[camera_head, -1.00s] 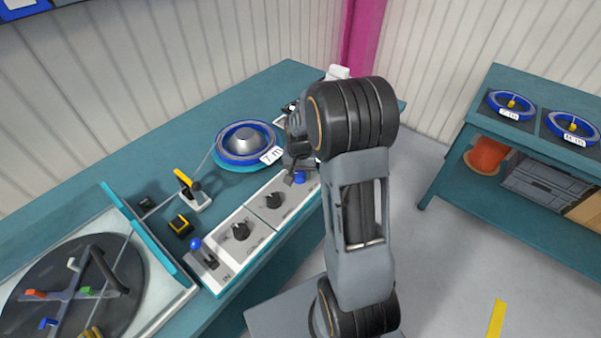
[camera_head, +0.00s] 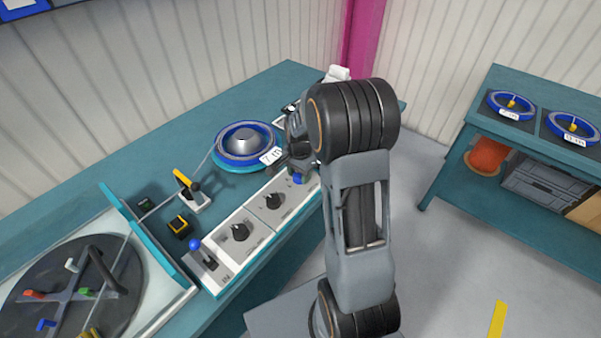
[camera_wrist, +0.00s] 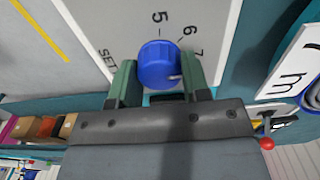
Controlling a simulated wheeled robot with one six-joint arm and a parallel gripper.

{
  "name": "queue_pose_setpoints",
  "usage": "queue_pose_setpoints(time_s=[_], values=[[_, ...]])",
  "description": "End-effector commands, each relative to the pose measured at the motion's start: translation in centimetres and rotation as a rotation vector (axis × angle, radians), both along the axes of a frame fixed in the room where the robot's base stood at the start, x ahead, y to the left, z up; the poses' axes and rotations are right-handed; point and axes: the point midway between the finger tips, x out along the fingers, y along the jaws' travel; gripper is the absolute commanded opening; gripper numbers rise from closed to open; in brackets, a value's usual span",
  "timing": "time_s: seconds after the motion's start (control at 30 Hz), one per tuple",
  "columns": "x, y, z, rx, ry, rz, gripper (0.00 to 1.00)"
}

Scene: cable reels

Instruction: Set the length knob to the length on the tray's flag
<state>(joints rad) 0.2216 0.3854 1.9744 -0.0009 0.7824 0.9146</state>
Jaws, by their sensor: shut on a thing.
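The blue length knob (camera_wrist: 158,64) sits on a grey panel (camera_wrist: 110,25) between my gripper's two green fingers (camera_wrist: 160,78). The fingers are shut on it. Printed numbers 5, 6 and 7 curve around it, with "SET" at the left. I cannot tell which number the knob points to. In the head view the knob (camera_head: 298,179) shows just below my gripper (camera_head: 297,163), partly covered. The tray's white flag (camera_head: 271,156) reads 7 m, beside a blue reel (camera_head: 243,141) on the teal bench. The flag (camera_wrist: 294,72) also shows at the wrist view's right.
Two dark knobs (camera_head: 239,232) and a blue-tipped lever (camera_head: 195,245) line the panel's front. A yellow-handled lever (camera_head: 186,182) stands behind. A round turntable (camera_head: 75,285) is at left. Another bench (camera_head: 520,190) with blue reels is at right, across open floor.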

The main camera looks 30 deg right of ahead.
Motion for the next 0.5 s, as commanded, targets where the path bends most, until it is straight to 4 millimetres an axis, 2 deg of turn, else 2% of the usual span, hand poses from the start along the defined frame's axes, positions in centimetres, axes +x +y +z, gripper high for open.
queue_pose_setpoints(time_s=[0.43, 0.47, 0.5], values=[[0.14, 0.11, 0.12, 0.002, -0.005, -0.008, 0.19], [0.14, 0.11, 0.12, 0.002, -0.005, -0.008, 0.45], [0.13, 0.1, 0.12, 0.002, -0.005, -0.007, 0.49]])
